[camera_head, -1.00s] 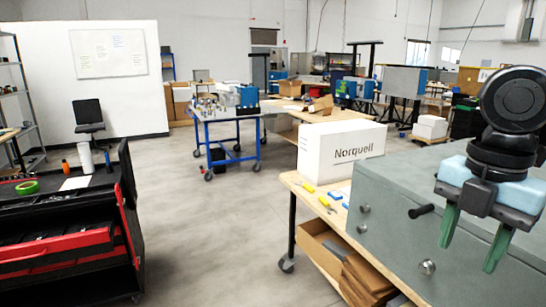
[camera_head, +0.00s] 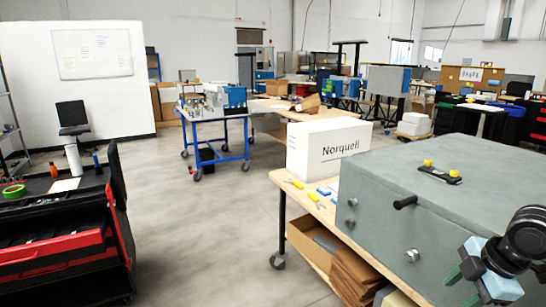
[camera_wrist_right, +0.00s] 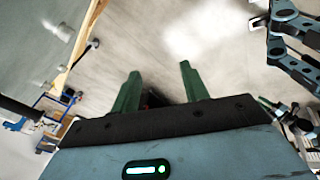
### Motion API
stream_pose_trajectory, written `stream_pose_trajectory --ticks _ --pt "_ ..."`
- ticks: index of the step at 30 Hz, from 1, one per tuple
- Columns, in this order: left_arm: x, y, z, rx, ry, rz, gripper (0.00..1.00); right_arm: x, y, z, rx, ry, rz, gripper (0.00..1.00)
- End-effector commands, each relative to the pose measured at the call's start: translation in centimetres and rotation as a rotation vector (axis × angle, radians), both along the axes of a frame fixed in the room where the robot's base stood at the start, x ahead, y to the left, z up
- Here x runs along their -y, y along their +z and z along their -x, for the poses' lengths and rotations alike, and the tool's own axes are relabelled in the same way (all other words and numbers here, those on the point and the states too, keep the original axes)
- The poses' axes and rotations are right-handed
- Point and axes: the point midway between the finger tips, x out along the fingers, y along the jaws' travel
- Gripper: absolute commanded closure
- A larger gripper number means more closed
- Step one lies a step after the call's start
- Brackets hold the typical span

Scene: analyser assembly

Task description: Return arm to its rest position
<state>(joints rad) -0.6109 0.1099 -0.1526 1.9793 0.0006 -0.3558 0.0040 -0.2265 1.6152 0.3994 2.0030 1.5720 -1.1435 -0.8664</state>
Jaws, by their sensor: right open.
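My right gripper (camera_head: 461,288) is at the lower right of the head view, in front of the large grey cabinet (camera_head: 400,215). Its green fingers are apart with nothing between them. The right wrist view shows the same open fingers (camera_wrist_right: 160,75) with floor beyond them. A black part with two yellow knobs (camera_head: 440,173) lies on top of the cabinet. My left gripper is not in view.
The cabinet stands on a wooden bench with a white Norquell box (camera_head: 325,150) and small yellow and blue tools. A red and black tool cart (camera_head: 60,245) is at the left. The floor (camera_head: 200,240) between cart and bench is clear.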

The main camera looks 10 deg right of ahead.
Motion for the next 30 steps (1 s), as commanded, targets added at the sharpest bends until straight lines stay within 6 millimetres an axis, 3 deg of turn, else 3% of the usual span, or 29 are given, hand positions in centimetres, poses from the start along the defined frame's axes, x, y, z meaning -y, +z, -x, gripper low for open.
stream_pose_trajectory --ticks 1,6,14,21,27,30 --pt "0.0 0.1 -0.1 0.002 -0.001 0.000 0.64 0.7 -2.6 0.6 0.009 -0.061 -0.032 0.55" --pt "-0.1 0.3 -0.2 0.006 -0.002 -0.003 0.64 2.2 -10.3 2.8 0.049 -0.247 -0.100 0.55" --pt "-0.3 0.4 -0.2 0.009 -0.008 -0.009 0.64 0.5 -21.3 8.1 0.095 -0.497 -0.207 0.55" --pt "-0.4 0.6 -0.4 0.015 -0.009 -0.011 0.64 -5.0 -29.0 14.0 0.130 -0.691 -0.316 0.55" --pt "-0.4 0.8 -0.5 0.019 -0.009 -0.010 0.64 -12.1 -32.8 18.4 0.162 -0.830 -0.424 0.55" --pt "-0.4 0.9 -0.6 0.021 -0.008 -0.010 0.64 -16.1 -33.6 20.1 0.180 -0.891 -0.483 0.55"
